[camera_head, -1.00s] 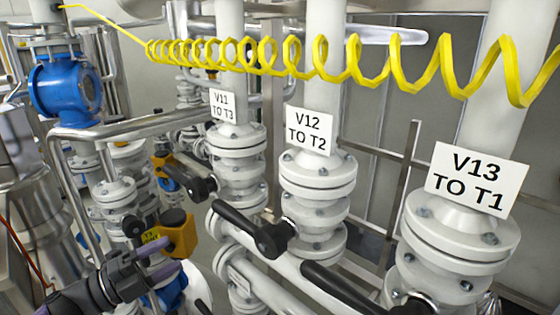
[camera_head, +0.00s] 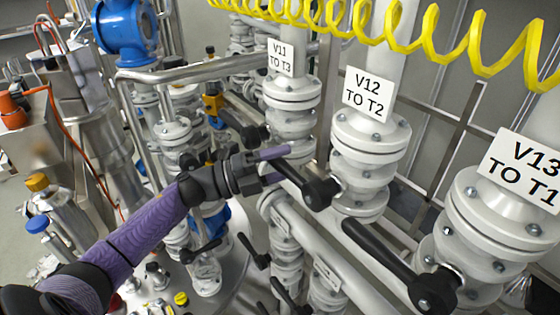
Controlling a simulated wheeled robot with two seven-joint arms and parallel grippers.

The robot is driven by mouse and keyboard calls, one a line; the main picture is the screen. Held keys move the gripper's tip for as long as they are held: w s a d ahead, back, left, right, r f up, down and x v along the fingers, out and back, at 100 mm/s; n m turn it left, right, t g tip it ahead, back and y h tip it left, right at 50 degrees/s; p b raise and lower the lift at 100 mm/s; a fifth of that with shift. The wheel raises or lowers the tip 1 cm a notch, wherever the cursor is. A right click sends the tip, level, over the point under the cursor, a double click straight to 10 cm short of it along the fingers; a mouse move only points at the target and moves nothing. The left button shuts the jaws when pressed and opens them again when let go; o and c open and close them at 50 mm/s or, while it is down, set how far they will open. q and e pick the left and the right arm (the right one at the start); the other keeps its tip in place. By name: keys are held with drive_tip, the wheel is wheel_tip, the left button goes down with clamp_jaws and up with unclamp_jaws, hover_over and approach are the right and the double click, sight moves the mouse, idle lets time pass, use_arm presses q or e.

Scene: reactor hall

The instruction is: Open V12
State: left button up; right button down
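The V12 label (camera_head: 367,94) is a white plate reading "V12 TO T2" on a thick white vertical pipe. Below it is the flanged white V12 valve (camera_head: 362,165). Its black lever handle (camera_head: 305,183) sticks out to the upper left from a hub at the valve's left side. My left gripper (camera_head: 276,165), on a purple and black arm, is at the free end of this lever. Its fingers look apart, one above and one below the lever's tip. Whether they touch the lever cannot be told. My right gripper is not in view.
The V13 lever (camera_head: 385,255) lies to the lower right and the V11 lever (camera_head: 240,126) to the upper left. A coiled yellow hose (camera_head: 410,30) hangs across the top. Several smaller valves and pipes crowd the space below my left arm.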

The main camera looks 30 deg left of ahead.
use_arm(q)
clamp_jaws()
idle(1.3)
